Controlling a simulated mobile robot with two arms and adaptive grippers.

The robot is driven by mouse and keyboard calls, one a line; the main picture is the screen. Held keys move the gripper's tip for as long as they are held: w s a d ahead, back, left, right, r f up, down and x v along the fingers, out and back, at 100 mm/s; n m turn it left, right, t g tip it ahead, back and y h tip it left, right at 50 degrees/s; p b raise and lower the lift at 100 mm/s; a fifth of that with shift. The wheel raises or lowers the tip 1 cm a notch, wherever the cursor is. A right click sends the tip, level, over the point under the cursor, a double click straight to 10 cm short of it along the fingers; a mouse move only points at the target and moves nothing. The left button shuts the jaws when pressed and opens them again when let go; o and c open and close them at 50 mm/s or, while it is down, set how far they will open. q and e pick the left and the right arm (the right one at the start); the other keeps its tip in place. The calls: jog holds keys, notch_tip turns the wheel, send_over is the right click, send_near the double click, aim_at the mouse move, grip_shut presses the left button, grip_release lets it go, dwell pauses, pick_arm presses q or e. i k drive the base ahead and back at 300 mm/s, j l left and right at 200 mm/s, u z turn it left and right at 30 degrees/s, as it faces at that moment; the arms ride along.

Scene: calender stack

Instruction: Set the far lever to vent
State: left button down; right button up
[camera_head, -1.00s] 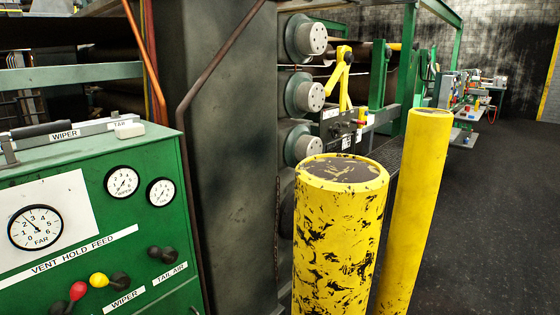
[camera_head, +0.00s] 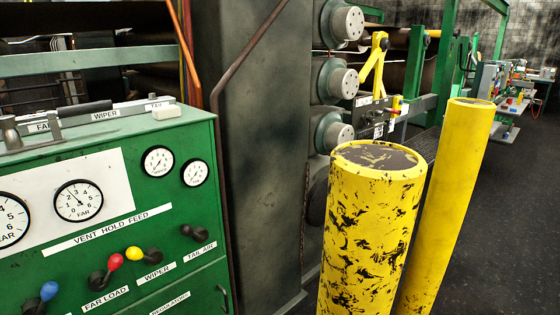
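The green control panel (camera_head: 190,140) fills the left side of the head view. A lever with a red knob (camera_head: 116,262) stands above the FAR LOAD label (camera_head: 105,300). Its knob leans up and to the right of its dark base (camera_head: 98,281). The strip reading VENT HOLD FEED (camera_head: 110,230) runs above the levers. The FAR gauge (camera_head: 78,201) is above that strip, its needle pointing up and left. Neither of my grippers is in view.
Near the red knob are a yellow-knobbed lever (camera_head: 134,254) by the WIPER label, a blue-knobbed lever (camera_head: 49,291) at lower left, and a black lever (camera_head: 188,231) by TAIL AIR. Two yellow bollards (camera_head: 370,235) (camera_head: 445,200) stand right of a dark column (camera_head: 265,150).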

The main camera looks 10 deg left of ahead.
aim_at(114, 261)
jog(key=u, duration=1.35)
